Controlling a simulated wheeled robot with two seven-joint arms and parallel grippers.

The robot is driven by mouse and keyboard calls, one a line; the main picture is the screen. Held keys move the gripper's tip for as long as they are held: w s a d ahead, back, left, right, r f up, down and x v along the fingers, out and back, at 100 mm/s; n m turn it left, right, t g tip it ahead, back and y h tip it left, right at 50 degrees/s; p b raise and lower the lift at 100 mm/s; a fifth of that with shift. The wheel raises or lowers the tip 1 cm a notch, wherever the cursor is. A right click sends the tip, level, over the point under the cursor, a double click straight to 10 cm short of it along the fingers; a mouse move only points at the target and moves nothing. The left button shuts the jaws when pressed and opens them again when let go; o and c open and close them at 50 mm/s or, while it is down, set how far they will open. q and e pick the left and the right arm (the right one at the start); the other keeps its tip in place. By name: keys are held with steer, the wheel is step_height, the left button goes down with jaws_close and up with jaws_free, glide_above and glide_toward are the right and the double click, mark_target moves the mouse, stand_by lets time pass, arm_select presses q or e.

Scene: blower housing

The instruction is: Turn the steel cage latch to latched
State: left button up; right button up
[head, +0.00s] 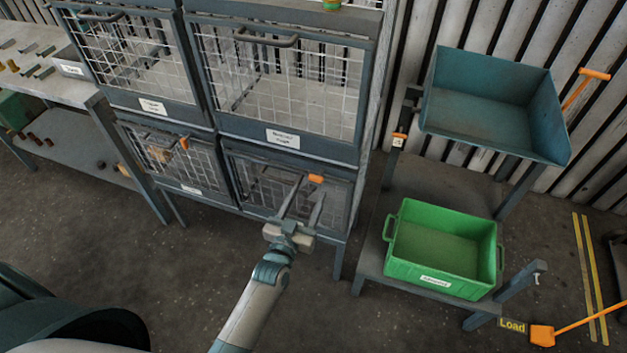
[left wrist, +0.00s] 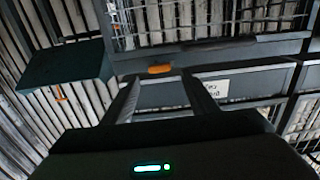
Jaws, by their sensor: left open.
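An orange latch (head: 316,179) sits at the top edge of the lower right wire-mesh cage (head: 335,197). Its handle appears to lie sideways, but I cannot tell its latch state. My left gripper (head: 309,187) is open and empty, pointing at the cage front, with its fingertips close to the latch. In the left wrist view the orange latch (left wrist: 160,69) shows just beyond and between the fingertips (left wrist: 162,78), and I see no contact. A second orange latch (head: 184,143) is on the lower left cage. My right gripper is not in view.
Upper mesh cages (head: 280,85) with bar handles stand above. To the right are a green crate (head: 440,282) on a low stand and a teal tray (head: 490,105). A workbench (head: 60,85) is at the left. The floor in front is mostly clear.

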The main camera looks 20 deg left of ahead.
mark_target(315, 180)
arm_select(q)
steer(key=shift+w+d+p, duration=0.1)
steer(key=shift+w+p, duration=0.3)
steer(key=shift+w, duration=2.4)
steer(key=c, duration=1.1)
